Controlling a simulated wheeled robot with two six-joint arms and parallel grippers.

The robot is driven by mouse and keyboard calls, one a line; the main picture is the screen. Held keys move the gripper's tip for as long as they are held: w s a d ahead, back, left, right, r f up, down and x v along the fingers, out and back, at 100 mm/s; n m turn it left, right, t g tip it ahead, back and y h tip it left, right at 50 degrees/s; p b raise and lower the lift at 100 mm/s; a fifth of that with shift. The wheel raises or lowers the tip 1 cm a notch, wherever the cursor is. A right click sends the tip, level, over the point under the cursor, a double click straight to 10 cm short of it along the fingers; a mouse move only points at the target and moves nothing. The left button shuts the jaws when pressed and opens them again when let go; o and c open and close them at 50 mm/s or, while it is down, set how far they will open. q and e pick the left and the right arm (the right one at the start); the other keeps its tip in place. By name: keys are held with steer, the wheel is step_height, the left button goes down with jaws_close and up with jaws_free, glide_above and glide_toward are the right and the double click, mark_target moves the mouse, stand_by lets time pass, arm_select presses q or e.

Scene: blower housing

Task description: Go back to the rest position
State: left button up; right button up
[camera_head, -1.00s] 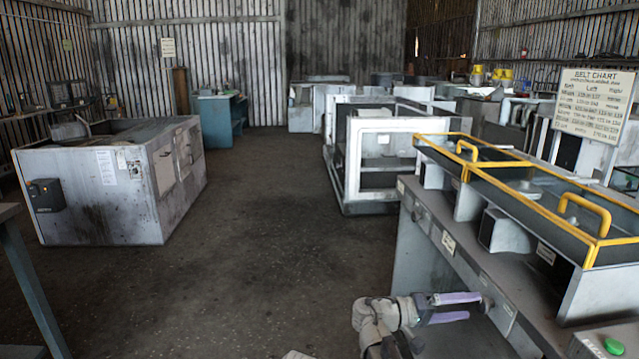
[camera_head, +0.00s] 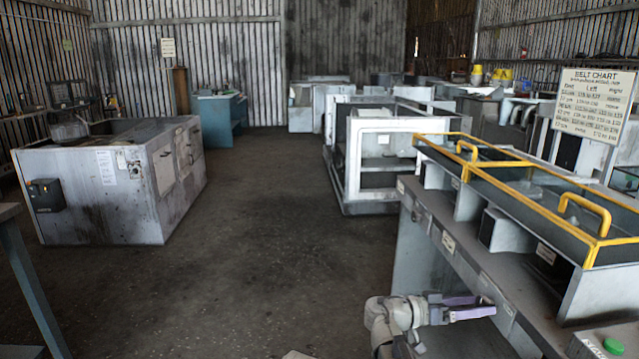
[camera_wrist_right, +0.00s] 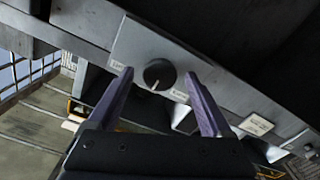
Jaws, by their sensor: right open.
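My right gripper (camera_head: 488,306) is at the front face of the grey bench (camera_head: 452,262), in the lower right of the head view. Its two purple fingers are apart with nothing held between them. In the right wrist view the open gripper (camera_wrist_right: 159,73) points at a dark round knob (camera_wrist_right: 160,74) on a light metal plate (camera_wrist_right: 140,42). The knob appears between the fingertips, with a gap on each side. I cannot tell how far the tips are from the plate. My left gripper is not in view.
The bench carries a yellow-railed tray (camera_head: 520,178), a belt chart sign (camera_head: 592,103) and a green button (camera_head: 613,346). A grey machine cabinet (camera_head: 100,195) stands left and a white-framed enclosure (camera_head: 355,165) stands at centre. The floor (camera_head: 270,230) between them is clear.

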steer(key=m, duration=0.4)
steer(key=shift+m, duration=0.3)
steer(key=shift+s+a, duration=0.1)
steer(key=shift+a, duration=1.3)
